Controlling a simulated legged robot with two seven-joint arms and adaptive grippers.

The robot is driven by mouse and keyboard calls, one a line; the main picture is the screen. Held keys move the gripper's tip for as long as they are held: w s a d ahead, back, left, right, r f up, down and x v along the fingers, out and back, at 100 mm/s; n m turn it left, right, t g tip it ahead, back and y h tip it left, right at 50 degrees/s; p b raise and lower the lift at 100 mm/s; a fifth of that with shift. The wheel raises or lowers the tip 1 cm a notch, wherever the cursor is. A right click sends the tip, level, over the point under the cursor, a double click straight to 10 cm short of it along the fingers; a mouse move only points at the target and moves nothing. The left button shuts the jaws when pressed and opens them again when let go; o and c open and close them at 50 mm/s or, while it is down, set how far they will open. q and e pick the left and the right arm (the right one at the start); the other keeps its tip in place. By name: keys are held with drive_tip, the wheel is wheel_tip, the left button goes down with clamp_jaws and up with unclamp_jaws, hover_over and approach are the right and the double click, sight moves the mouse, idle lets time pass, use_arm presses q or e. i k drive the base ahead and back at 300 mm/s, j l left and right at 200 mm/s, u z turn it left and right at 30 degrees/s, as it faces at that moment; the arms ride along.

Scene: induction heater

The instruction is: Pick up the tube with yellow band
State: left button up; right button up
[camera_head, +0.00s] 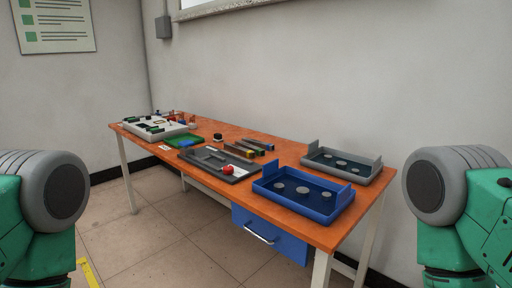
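Several dark tubes lie side by side near the middle of the orange table. The nearest one, with a small yellow mark close to its right end, looks like the tube with the yellow band (239,151). Another tube (259,143) behind it shows a blue mark at its end. They are small and far off, so details are hard to tell. Only upper parts of my two arms show at the left and right edges. Neither gripper is in view.
The orange table (330,236) stands against the wall. A dark fixture (214,160) with a red knob (227,169) lies in front of the tubes. A blue tray (302,205) and a grey tray (342,165) are at the right; a white device (155,129) and a green board (184,140) at the left.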

sight(237, 149)
drive_tip(key=z, duration=0.75)
drive_tip(key=i+j+z, duration=0.15)
drive_tip(key=j+z, duration=0.65)
drive_tip(key=j, duration=0.15)
drive_tip(key=j+z, duration=0.4)
drive_tip(key=j, duration=0.15)
drive_tip(key=k+j+z, duration=0.1)
drive_tip(key=j+z, duration=0.3)
drive_tip(key=j, duration=0.1)
